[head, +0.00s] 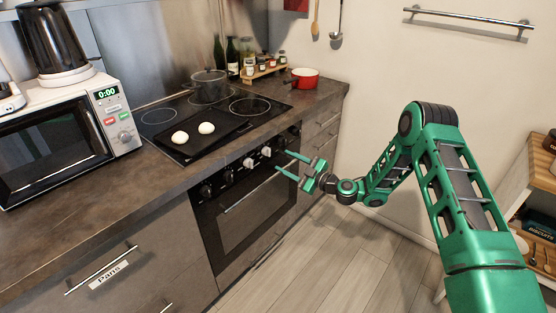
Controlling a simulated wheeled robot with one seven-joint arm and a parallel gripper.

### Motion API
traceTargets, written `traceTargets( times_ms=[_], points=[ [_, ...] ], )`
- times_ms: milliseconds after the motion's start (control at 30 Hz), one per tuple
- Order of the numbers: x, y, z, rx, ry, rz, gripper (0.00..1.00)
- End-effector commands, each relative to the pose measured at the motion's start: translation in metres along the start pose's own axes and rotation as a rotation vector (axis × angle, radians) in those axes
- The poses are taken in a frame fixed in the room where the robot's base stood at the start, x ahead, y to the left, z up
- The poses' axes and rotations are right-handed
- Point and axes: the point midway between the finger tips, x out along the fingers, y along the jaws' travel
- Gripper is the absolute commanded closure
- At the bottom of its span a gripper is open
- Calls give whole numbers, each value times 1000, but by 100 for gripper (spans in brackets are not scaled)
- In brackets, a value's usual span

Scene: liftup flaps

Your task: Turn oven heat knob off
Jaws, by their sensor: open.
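The oven (245,210) is built into the counter, with a row of several knobs along its black front panel. Two knobs look pale or silver, one pale knob (248,162) and another pale knob (266,151); the others, such as the left-end knob (206,190), look dark. My green gripper (282,161) is open and empty in front of the right part of the panel, its two fingers pointing left toward the oven. It appears close to the right pale knob, but I cannot tell whether it touches anything. The knob markings are too small to read.
A dark tray (205,140) with two white round items lies on the cooktop, beside a pot (208,86). A red pot (304,77) stands on the right counter. The oven handle (258,181) sticks out below the knobs. The floor (340,255) in front is clear.

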Motion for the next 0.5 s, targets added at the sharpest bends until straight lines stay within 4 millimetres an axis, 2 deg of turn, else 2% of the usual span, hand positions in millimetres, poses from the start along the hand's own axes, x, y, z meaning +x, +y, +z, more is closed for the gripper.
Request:
traceTargets(
  times_ms=[100,200,500],
  points=[
    [-16,0,1,2,-2,0,53],
    [-24,-1,1,2,-1,-1,53],
    [-29,0,0,0,0,-1,53]
  ],
)
